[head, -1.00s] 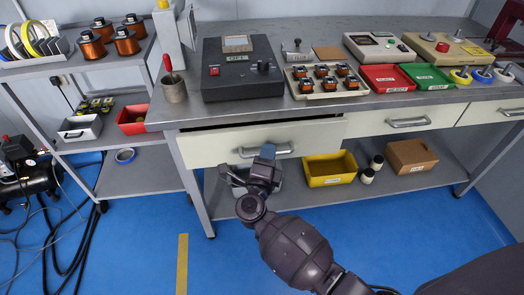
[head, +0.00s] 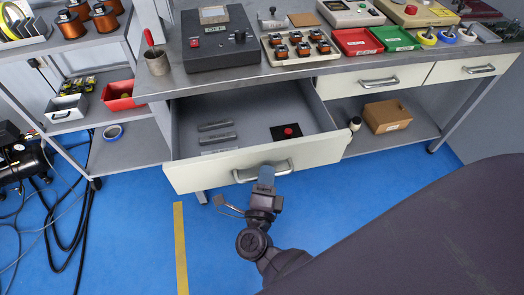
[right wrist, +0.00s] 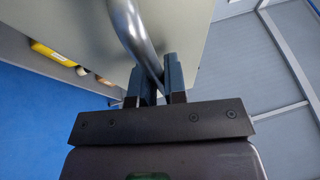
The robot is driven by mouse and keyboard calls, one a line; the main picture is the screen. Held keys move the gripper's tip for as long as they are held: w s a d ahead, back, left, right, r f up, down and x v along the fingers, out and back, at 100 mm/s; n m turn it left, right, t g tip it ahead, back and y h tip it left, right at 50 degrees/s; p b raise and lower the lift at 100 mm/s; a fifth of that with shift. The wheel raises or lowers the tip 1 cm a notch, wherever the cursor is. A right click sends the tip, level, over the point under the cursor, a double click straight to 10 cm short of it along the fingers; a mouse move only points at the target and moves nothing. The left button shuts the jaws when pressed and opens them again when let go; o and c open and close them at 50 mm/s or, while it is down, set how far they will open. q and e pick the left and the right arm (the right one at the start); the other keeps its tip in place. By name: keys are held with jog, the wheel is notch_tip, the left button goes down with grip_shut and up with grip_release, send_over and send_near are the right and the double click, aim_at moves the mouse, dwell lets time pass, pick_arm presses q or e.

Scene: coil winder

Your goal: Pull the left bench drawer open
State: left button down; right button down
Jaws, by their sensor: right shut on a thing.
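The left bench drawer (head: 325,153) stands well out from the bench, with its inside showing. Several grey bars (head: 217,139) and a black plate with a red knob (head: 288,132) lie in it. My right gripper (head: 265,178) is at the drawer's front, shut on the drawer's curved metal handle (head: 240,178). In the right wrist view the handle (right wrist: 132,32) passes between the two dark fingers (right wrist: 158,82). My left gripper is not in view.
The bench top (head: 165,90) carries a winder box (head: 215,45), a tray of small coils (head: 300,50) and red and green trays. A cardboard box (head: 387,116) is on the lower shelf. A shelf rack stands at left. Blue floor is clear before the drawer.

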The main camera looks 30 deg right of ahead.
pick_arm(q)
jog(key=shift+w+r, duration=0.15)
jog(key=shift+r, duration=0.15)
pick_arm(e)
jog(key=shift+s+a, duration=0.3)
jog(key=shift+s, duration=0.65)
jog(key=shift+s+a, duration=0.25)
jog(key=shift+s, duration=0.7)
jog(key=shift+s+a, duration=0.3)
jog(key=shift+s, duration=0.65)
jog(key=c, duration=1.2)
grip_release()
